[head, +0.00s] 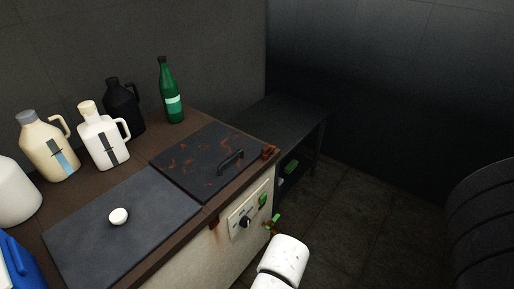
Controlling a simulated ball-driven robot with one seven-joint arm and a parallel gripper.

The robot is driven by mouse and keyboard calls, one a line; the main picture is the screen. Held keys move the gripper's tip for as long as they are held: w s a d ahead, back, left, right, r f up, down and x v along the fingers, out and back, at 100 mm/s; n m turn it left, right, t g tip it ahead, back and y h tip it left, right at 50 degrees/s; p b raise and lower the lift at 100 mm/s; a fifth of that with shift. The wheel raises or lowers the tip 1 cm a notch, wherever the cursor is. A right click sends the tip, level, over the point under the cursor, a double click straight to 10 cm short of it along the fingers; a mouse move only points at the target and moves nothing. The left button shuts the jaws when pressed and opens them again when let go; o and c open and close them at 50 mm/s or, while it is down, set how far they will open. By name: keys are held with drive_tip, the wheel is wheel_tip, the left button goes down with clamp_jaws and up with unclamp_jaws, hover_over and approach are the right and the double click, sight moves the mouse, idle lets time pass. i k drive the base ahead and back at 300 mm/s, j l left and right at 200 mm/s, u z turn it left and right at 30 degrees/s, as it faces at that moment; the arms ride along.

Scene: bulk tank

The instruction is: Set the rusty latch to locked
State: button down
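A rusty, orange-brown latch (269,151) sits at the right corner of the dark, rust-stained lid (205,160) on the tank (170,255). It is small here, and I cannot tell its setting. My white arm reaches up from the bottom edge, right of the tank's front. Small green and orange-brown parts (273,222) show just beyond the arm, close to the front panel; I cannot tell whether they belong to my gripper. The gripper's fingers are not clearly visible. Nothing of mine is seen touching the latch, which is farther back and higher.
The rusty lid has a black handle (231,161). A plain lid (120,230) with a white knob (118,216) lies to the left. Several jugs and a green bottle (171,92) stand behind. A control panel (247,213) with a black dial is on the front. Open floor (355,200) lies right.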

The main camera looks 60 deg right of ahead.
sight(268, 150)
drive_tip(key=k+l, duration=0.1)
drive_tip(key=l, duration=1.05)
drive_tip(key=k+l+u, duration=0.1)
drive_tip(key=l, duration=0.45)
drive_tip(key=k, duration=0.05)
